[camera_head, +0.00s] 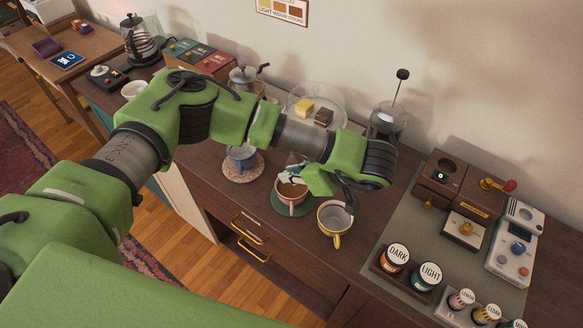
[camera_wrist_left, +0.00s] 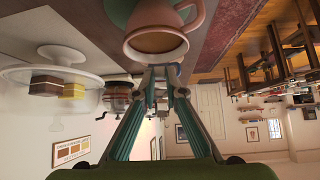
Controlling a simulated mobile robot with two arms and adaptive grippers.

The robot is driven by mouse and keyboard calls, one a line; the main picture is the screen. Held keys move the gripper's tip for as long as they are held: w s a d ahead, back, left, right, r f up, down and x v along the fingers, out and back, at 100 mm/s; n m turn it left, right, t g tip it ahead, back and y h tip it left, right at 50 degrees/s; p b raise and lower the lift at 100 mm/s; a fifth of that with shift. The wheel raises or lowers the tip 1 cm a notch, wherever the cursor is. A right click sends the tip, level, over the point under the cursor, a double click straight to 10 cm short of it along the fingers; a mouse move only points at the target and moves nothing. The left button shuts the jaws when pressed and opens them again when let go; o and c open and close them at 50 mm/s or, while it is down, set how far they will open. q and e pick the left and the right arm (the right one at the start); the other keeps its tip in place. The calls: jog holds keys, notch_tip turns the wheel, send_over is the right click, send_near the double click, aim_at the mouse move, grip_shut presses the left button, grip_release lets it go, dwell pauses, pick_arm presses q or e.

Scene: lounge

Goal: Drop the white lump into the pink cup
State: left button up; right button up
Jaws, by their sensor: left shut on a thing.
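The pink cup (camera_head: 290,203) stands upright on a green round mat on the dark wooden counter, with brown liquid inside. It also shows at the top of the left wrist view (camera_wrist_left: 158,45), its handle to the right. My left gripper (camera_head: 287,176) reaches down from the right, its fingertips above the back rim of the pink cup. In the left wrist view its fingertips (camera_wrist_left: 161,75) are close together, just short of the cup in the picture. It is shut on the small white lump, which is mostly hidden between the fingertips. My right gripper is not in view.
A yellow cup (camera_head: 333,222) stands close at the right of the pink cup. A blue cup (camera_head: 241,157) on a speckled mat stands at the left. Behind are a glass cake stand (camera_head: 318,127) and a French press (camera_head: 387,122). Labelled jars (camera_head: 425,277) stand at the right.

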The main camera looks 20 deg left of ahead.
pick_arm(q)
jog(key=shift+f, duration=0.8)
jog(key=o, duration=0.7)
jog(key=v, duration=1.2)
